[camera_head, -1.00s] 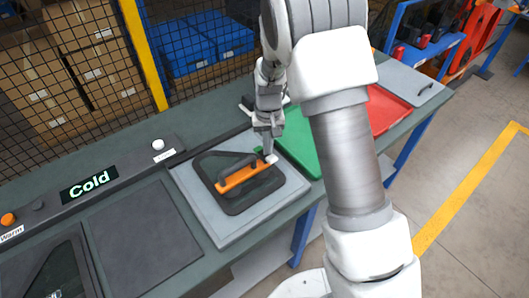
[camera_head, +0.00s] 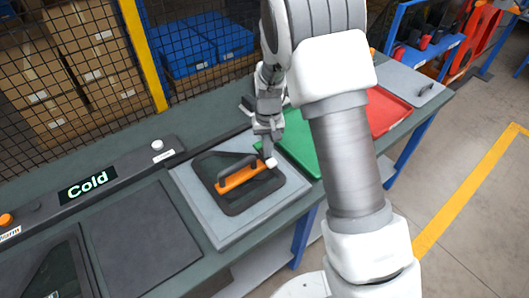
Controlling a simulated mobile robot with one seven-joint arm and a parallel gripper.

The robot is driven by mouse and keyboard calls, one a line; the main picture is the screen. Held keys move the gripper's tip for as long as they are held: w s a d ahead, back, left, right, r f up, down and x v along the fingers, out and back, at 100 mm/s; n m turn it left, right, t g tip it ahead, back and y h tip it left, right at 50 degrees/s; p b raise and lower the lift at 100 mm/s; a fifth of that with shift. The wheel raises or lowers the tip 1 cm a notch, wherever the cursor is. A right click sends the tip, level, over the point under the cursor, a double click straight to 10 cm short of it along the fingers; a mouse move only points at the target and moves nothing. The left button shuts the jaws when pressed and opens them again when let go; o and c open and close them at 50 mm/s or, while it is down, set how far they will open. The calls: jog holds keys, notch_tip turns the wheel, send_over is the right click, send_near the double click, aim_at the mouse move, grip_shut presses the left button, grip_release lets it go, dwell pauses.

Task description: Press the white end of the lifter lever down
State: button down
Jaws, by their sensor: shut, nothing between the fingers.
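The lifter lever (camera_head: 241,179) is an orange bar on a dark, angular plate (camera_head: 240,207), which lies on a light grey square board (camera_head: 195,203) on the bench. Its white end (camera_head: 271,163) is at the lever's right. My gripper (camera_head: 268,152) is shut and empty, pointing down right at the white end. The fingertips look to be touching it or just above it; I cannot tell which. A grey grip piece (camera_head: 237,167) shows behind the orange bar.
A green tray (camera_head: 300,140) and a red tray (camera_head: 390,115) lie to the right, partly behind my arm. A dark panel with a "Cold" display (camera_head: 88,186) runs along the left back. A dark square plate (camera_head: 143,240) lies left of the board. Mesh fencing (camera_head: 70,80) stands behind.

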notch_tip(320, 180, up, 7)
jog(key=p, duration=0.4)
dwell(0.4)
dwell(0.4)
jog(key=s+d+r+t, duration=0.1)
jog(key=s+d+r, duration=0.3)
jog(key=r, duration=0.5)
jog(key=s+d+r+t, duration=0.2)
jog(key=s+r, duration=0.4)
jog(key=r, duration=0.3)
jog(key=s+d+r+t, duration=0.1)
jog(key=s+d+r, duration=0.1)
jog(key=s, duration=0.5)
jog(key=s+d+r+t, duration=0.1)
jog(key=s+d+r, duration=0.1)
jog(key=s, duration=0.6)
jog(key=shift+s+r+m+t, duration=0.15)
jog(key=shift+r+m+t, duration=0.2)
jog(key=shift+r, duration=0.55)
